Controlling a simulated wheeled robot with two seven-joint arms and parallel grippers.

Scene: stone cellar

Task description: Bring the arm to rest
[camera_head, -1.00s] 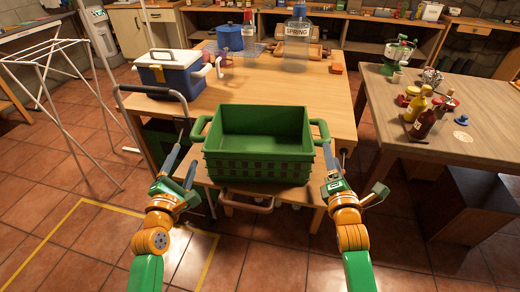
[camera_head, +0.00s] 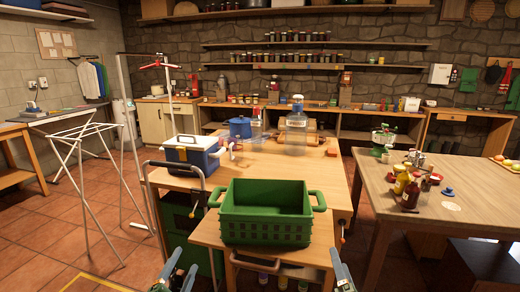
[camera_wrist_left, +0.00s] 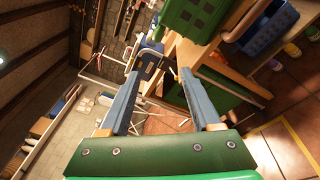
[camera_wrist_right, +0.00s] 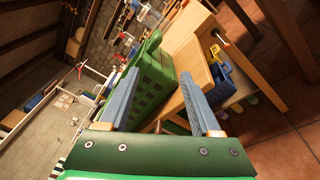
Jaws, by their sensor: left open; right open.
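My left gripper (camera_head: 178,272) shows at the bottom of the head view, left of the green crate. Its two blue-grey fingers stand apart with nothing between them, as the left wrist view (camera_wrist_left: 157,100) shows. My right gripper (camera_head: 343,277) is at the bottom, right of the crate, near the table's front edge. In the right wrist view (camera_wrist_right: 157,100) its fingers are also apart and empty. The green crate (camera_head: 266,233) sits on the front part of the wooden table, upright, and looks empty. Neither gripper touches it. Most of both arms is out of the head view.
A blue and white cooler (camera_head: 191,158), a blue pot (camera_head: 240,128) and a large clear bottle (camera_head: 296,125) stand on the table (camera_head: 300,172). A second table (camera_head: 470,192) with bottles is at the right. A white drying rack (camera_head: 85,150) stands at the left.

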